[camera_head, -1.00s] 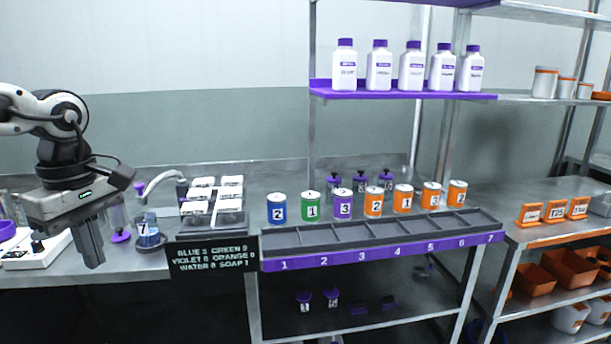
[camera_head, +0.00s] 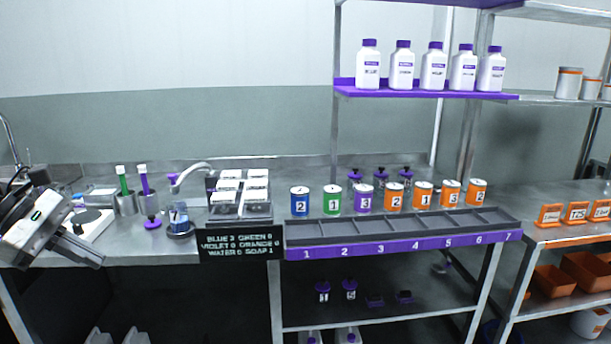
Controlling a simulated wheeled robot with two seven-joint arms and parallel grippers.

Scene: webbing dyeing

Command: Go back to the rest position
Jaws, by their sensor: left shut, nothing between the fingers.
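My left gripper (camera_head: 84,252) is at the left edge of the head view, in front of the bench's front edge. Its fingers are together, point down to the right, and hold nothing. My right gripper is not in the view. The metal bench (camera_head: 150,257) spans the middle. Several numbered cans, such as the blue can (camera_head: 300,201), the green can (camera_head: 332,200) and an orange can (camera_head: 394,200), stand in a row behind the rack.
A black sign (camera_head: 240,243) hangs at the bench front. White bottles (camera_head: 401,68) stand on the purple shelf (camera_head: 425,92). An orange-bin rack is on the right.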

